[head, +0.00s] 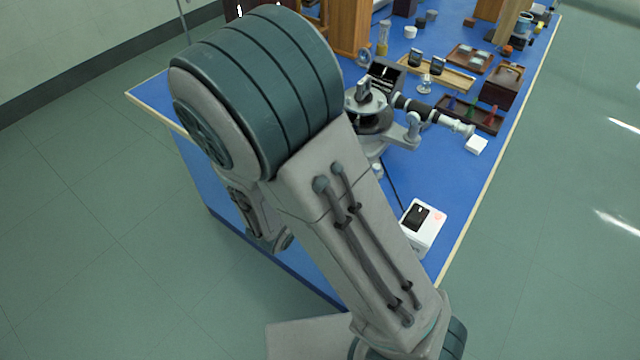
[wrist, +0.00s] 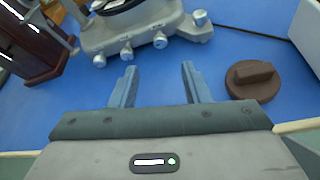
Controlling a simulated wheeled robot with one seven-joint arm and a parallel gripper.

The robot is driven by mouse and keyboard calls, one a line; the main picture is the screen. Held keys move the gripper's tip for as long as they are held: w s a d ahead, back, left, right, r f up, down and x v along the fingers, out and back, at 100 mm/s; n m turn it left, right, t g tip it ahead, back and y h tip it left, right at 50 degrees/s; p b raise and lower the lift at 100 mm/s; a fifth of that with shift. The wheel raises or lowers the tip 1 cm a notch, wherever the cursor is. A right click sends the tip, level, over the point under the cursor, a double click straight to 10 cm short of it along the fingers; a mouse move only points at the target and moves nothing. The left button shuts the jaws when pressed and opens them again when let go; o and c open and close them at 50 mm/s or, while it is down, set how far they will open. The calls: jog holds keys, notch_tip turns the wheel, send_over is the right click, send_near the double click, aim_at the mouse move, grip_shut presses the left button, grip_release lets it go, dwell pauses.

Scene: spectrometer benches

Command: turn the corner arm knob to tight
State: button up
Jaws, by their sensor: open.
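The grey metal spectrometer (head: 372,118) stands on the blue-topped bench, partly hidden behind my arm in the head view. In the wrist view its base (wrist: 140,25) is at the top. Small silver knobs sit along its near edge: a left knob (wrist: 99,61), a middle knob (wrist: 126,53), a right knob (wrist: 160,40), and one at the right corner (wrist: 200,17). I cannot read any knob's setting. My gripper (wrist: 159,68) is open and empty, its fingers pointing towards the base, apart from the knobs. The head view hides it behind my arm.
A brown round piece with a raised bar (wrist: 254,82) lies right of my gripper. A dark wooden piece (wrist: 32,45) stands at left. A white box with a dark display (head: 424,226) is near the bench's right edge. Trays (head: 470,118) and boxes crowd the far bench.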

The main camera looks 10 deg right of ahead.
jog(key=shift+v, duration=1.5)
jog(key=shift+d, duration=0.1)
jog(key=s+d+r+m+g+y, duration=0.1)
jog(key=s+d+r+m+g, duration=0.4)
jog(key=s+d+m+g, duration=0.75)
jog(key=a+r+m+t+y, duration=0.4)
jog(key=r+m+y, duration=0.3)
jog(key=m, duration=0.5)
jog(key=shift+w+a, duration=0.35)
jog(key=shift+w, duration=0.05)
jog(key=shift+r+m+t, duration=0.1)
jog(key=shift+m+t, duration=0.15)
